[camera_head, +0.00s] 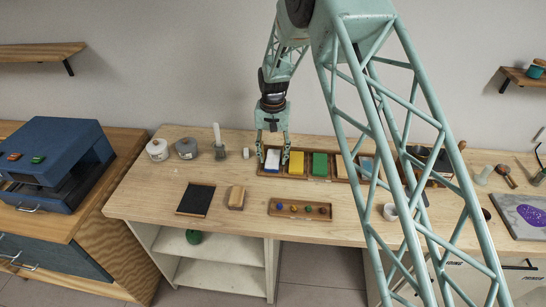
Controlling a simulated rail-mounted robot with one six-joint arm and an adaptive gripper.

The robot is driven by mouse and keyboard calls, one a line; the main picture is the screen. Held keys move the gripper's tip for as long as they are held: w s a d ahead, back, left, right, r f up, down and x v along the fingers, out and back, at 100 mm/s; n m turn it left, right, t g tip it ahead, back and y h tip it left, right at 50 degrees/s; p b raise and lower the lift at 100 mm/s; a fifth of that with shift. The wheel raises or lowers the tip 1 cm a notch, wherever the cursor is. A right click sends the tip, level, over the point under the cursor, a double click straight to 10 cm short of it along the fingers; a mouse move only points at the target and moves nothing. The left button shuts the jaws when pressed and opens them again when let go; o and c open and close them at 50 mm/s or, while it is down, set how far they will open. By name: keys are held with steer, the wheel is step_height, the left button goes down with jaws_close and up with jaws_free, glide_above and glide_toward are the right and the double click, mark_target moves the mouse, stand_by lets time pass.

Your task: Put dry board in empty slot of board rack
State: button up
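My gripper (273,158) points down over the left end of a long wooden tray (307,177). Its two fingers stand apart, with a white and blue piece (271,162) showing between and below them. I cannot tell whether the fingers touch that piece. A dark holder with upright pieces (432,162), possibly the board rack, stands at the right, partly hidden behind my arm. Its slots are too small and covered to make out. A grey board with a purple print (522,217) lies at the right edge. I cannot tell which board is the dry one.
The tray also holds yellow (297,163) and green (320,164) pieces. A black slab (196,200), a wooden block (236,197) and a small tray with coloured knobs (300,209) lie in front. Jars (157,150) stand at the left.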

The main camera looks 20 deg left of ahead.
mark_target(273, 159)
steer(key=shift+r, duration=0.2)
stand_by(0.3)
step_height(273, 159, up, 12)
stand_by(0.7)
stand_by(0.6)
stand_by(0.3)
